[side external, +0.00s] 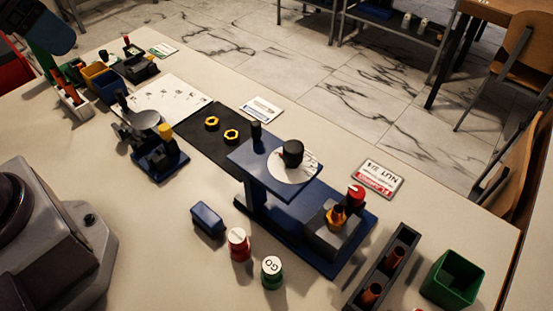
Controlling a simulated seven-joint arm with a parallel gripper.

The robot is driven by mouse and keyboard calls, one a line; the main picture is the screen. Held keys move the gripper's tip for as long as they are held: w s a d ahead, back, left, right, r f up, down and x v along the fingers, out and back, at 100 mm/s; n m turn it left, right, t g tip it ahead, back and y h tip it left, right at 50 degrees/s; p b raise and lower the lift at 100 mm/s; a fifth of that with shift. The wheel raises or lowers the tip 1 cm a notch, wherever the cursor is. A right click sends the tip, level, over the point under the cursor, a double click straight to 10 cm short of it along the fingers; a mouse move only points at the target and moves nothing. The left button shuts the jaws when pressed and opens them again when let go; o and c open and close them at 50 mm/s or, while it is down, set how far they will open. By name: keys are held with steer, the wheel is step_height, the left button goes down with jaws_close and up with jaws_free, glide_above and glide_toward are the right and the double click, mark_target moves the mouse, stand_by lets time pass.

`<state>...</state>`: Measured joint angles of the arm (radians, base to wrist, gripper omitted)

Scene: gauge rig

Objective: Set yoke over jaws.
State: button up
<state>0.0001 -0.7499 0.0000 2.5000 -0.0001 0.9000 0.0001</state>
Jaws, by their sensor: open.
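A blue rig stands right of centre on the table, with a long base plate (340,262) and a raised blue top plate (252,160) on a post. The top plate carries a white dial disc (283,174) with a black knob (292,153), and a black peg (256,134) at its far end. On the base's near right end, a grey block (328,238) holds a gold part (337,216) beside a red knob (356,194). I cannot tell which pieces are the yoke and the jaws. My gripper is not visible.
A second blue-based device (160,165) stands left, near a black mat (215,145) with two yellow rings. A blue block (207,220), red gauge (239,244) and green GO gauge (272,272) stand in front. A dark rack (385,265) and green bin (453,280) are right.

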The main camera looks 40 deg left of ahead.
stand_by(0.3)
steer(key=shift+c, duration=1)
steer(key=shift+w+d+f, duration=0.1)
steer(key=shift+d+f, duration=0.1)
steer(key=shift+f, duration=0.05)
steer(key=shift+c, duration=0.9)
steer(key=m+g, duration=0.2)
steer(key=g, duration=0.4)
glide_above(256, 123)
step_height(256, 123, down, 7)
step_height(256, 123, down, 13)
steer(key=shift+r, duration=0.1)
